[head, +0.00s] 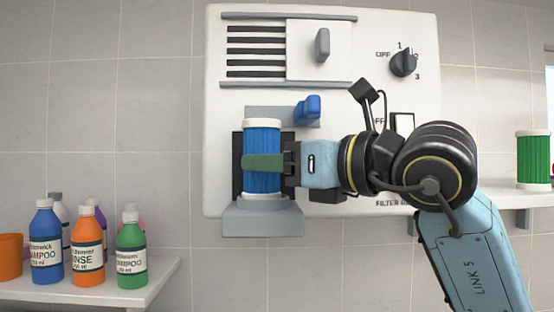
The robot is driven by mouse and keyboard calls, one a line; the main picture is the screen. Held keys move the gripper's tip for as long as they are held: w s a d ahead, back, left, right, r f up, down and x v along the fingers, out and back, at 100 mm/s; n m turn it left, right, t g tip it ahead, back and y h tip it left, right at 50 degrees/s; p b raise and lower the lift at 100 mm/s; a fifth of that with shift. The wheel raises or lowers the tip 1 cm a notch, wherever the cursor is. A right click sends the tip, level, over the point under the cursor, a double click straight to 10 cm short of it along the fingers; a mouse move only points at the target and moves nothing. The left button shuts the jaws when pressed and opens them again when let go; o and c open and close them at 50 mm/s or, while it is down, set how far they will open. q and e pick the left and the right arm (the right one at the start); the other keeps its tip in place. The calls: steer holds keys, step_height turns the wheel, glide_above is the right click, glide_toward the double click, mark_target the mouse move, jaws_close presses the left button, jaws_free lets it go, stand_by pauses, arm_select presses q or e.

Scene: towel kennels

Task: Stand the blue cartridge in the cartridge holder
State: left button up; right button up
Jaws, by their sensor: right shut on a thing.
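The blue cartridge (262,182), ribbed with white end caps, is upright in front of the dark recess of the grey cartridge holder (262,220) on the white wall panel. Its lower cap is at the holder's grey ledge; I cannot tell whether it rests fully on it. My right gripper (264,162) comes in from the right and is shut on the cartridge around its middle, with a green finger across its front. The back finger is hidden. My left gripper is not in view.
A blue lever (307,109) sits just above and right of the cartridge. The white panel (350,95) also has a vent, slider and knob (403,62). A left shelf (150,285) holds several bottles and an orange cup. A green cartridge (533,158) stands on the right shelf.

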steer(key=shift+f, duration=0.25)
steer(key=o, duration=1.1)
steer(key=shift+s+d, duration=0.1)
steer(key=b+v, duration=0.4)
steer(key=v, duration=0.9)
steer(key=shift+s, duration=0.1)
